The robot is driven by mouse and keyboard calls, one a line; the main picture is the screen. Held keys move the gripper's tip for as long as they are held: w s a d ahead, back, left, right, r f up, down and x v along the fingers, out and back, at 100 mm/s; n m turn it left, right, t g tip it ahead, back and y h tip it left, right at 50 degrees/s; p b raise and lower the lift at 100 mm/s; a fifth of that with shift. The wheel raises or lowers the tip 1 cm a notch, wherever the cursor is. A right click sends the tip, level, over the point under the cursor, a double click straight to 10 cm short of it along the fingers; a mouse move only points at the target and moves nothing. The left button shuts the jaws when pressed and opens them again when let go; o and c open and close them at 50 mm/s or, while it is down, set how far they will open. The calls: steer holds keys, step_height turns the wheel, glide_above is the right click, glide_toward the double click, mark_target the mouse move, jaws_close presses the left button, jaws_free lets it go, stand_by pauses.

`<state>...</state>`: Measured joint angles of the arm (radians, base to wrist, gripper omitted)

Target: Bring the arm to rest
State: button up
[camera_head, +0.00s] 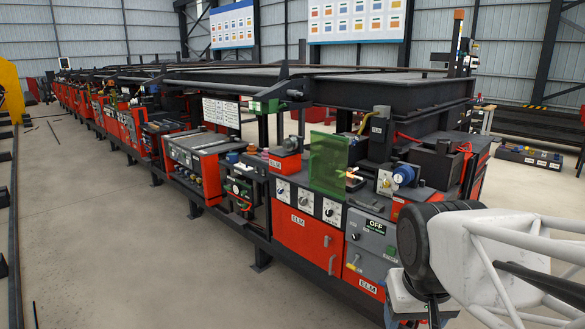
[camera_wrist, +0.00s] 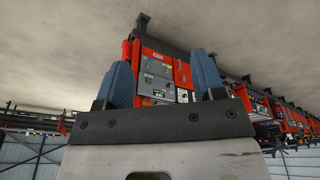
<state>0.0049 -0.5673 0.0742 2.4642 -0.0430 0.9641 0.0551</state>
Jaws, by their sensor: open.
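My arm reaches in from the right edge of the head view, with a white lattice link and a dark round joint. Its end hangs low at the bottom edge there, and the fingertips are cut off. In the wrist view my gripper (camera_wrist: 161,62) is open, with two blue fingers spread apart and nothing between them. Beyond the fingers, that view shows the red and grey cage welder (camera_wrist: 162,72) upside down and at a distance. In the head view the welder (camera_head: 302,232) stands to the left of my arm. I see no contact between them.
A green translucent shield (camera_head: 328,164) and a grey control box marked OFF (camera_head: 368,248) are on the machine's near end. The line runs far back to the left. Concrete floor (camera_head: 150,260) is clear in front. A dark tray of parts (camera_head: 528,158) lies at right.

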steer(key=shift+s+a+f, duration=0.1)
steer(key=shift+s+f, duration=0.2)
steer(key=shift+s, duration=0.3)
steer(key=shift+s+a+f, duration=0.1)
steer(key=shift+s+f, duration=0.25)
steer(key=shift+s, duration=0.25)
steer(key=shift+s+f, duration=0.3)
steer(key=shift+s, duration=0.3)
